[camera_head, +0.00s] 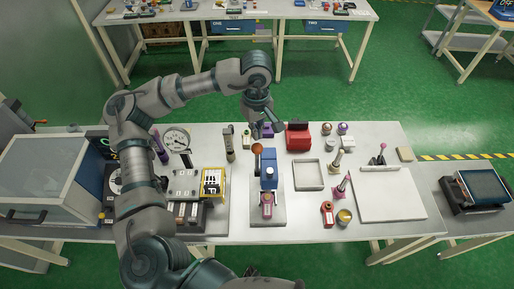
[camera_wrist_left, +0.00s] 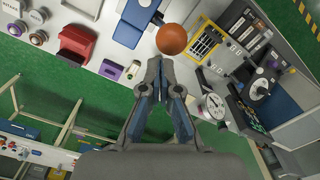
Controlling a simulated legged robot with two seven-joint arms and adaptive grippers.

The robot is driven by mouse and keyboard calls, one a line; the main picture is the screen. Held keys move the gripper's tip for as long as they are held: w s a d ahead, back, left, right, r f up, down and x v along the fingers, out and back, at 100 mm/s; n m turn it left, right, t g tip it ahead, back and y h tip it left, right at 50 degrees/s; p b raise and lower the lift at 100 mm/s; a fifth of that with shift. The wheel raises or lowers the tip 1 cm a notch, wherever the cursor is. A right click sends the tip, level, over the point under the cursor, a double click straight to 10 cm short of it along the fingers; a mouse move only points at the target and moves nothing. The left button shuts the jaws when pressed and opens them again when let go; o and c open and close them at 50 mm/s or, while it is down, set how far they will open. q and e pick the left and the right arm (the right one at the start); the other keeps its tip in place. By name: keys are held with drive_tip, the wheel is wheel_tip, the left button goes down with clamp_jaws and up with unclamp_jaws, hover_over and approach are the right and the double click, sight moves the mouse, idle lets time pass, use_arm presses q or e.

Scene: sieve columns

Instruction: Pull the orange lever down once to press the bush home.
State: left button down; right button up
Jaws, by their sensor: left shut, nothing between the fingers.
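The lever's orange ball knob (camera_head: 257,149) stands up at the left side of the blue press (camera_head: 270,177), near the middle of the bench. A pinkish-purple bush (camera_head: 267,199) stands upright at the front of the press; how deep it sits is too small to tell. My left gripper (camera_head: 267,129) is behind the knob, shut and empty. In the left wrist view the knob (camera_wrist_left: 171,39) shows just beyond the closed fingertips (camera_wrist_left: 157,63). I cannot tell whether they touch it. My right gripper is not in view.
A red block (camera_head: 298,136) and an empty shallow tray (camera_head: 308,175) are right of the press. A dial gauge (camera_head: 177,139) and a yellow-framed unit (camera_head: 213,183) are to the left. Several small posts stand around. The white board (camera_head: 391,201) at right has clear room.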

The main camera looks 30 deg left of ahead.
sight(257, 146)
use_arm(q)
drive_tip(key=shift+f, duration=0.15)
idle(0.4)
drive_tip(key=shift+f+b, duration=0.75)
drive_tip(key=shift+s, duration=0.1)
drive_tip(key=shift+s+d+f+b, duration=0.1)
drive_tip(key=shift+s+d+b, duration=0.1)
drive_tip(key=shift+s+d, duration=0.3)
drive_tip(key=shift+s+d+b, duration=0.2)
drive_tip(key=shift+s+d, duration=0.05)
drive_tip(key=shift+s, duration=0.4)
